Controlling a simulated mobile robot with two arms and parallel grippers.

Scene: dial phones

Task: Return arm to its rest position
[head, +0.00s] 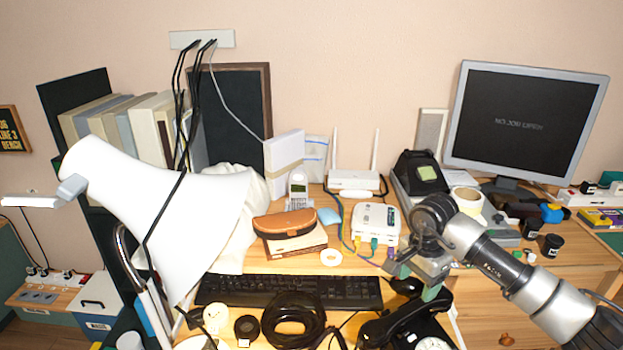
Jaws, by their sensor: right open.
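My right arm comes in from the lower right, and its gripper (410,275) is over the right part of the desk. Its two green-padded fingers are apart, and I see nothing held between them. A black dial phone (400,320) with its handset lies just below the gripper, near the bottom edge of the view. Part of its pale dial (432,343) shows, and the rest is cut off. I cannot tell whether the fingers touch anything. My left gripper is not in view.
A large white lamp (165,205) fills the left. A black keyboard (285,291) and coiled black cable (292,318) lie left of the phone. A white router (375,222), a monitor (525,115) and small black jars (551,245) stand behind. Bare wood shows at right (480,290).

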